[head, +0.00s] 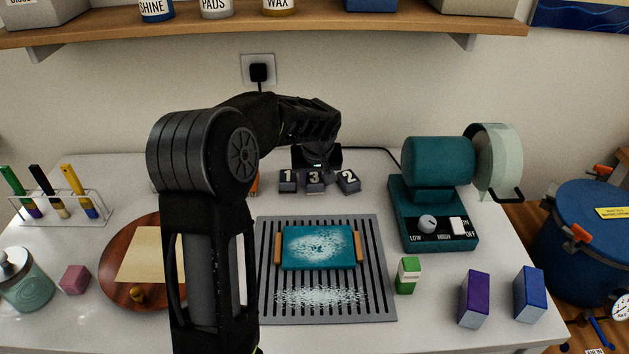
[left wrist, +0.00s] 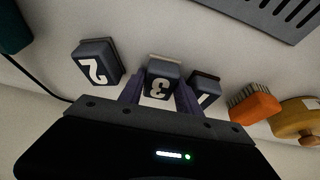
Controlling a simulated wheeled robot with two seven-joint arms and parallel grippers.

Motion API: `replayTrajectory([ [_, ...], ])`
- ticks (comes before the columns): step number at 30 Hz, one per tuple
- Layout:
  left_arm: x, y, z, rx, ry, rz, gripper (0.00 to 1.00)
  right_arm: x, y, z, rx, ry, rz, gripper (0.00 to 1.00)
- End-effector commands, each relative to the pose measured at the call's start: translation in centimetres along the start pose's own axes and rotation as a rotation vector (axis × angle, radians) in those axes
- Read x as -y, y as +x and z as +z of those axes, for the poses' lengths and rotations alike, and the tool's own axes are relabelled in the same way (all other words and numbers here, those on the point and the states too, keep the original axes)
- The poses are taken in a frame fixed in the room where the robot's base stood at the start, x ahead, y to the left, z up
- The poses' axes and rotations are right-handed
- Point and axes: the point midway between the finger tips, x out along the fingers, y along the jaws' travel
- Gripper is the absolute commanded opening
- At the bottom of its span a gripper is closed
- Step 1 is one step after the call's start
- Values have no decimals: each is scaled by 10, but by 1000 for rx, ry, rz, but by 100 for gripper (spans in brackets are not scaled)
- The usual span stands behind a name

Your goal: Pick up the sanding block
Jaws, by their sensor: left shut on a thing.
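Three small dark blocks with pale bottoms stand in a row at the back of the table, marked 1 (head: 288,178), 3 (head: 316,186) and 2 (head: 348,180). My left gripper (head: 316,168) reaches over the middle one from above. In the left wrist view, its purple-grey fingers (left wrist: 160,97) are shut on block 3 (left wrist: 160,83). Block 2 (left wrist: 95,65) and block 1 (left wrist: 206,90) stand close on either side of it. I cannot tell whether block 3 is clear of the table. My right gripper is not in view.
A slotted grey grate (head: 385,306) bears a dusty teal piece (head: 290,256). A teal machine (head: 435,190) stands at right, with small boxes in front. An orange brush (left wrist: 253,105) is near block 1. A round wooden board (head: 125,290) is at left; a shelf (head: 300,28) hangs above.

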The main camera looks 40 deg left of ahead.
Motion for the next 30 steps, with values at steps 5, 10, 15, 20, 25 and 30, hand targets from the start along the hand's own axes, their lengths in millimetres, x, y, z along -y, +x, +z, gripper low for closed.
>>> replayTrajectory([
  [5, -1, -8, -4, -3, -1, 2, 0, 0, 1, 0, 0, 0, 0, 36],
  [10, -1, -32, -14, -5, -1, 3, 0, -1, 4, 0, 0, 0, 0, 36],
  [15, -1, -64, -28, -4, -1, 3, 0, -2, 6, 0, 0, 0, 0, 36],
  [20, -1, -86, -36, -2, 0, 2, 0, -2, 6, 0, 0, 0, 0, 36],
  [25, 0, -93, -38, 0, 0, 1, 0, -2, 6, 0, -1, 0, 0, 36],
  [30, 0, -93, -38, 0, 0, 0, 0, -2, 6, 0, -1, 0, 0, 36],
])
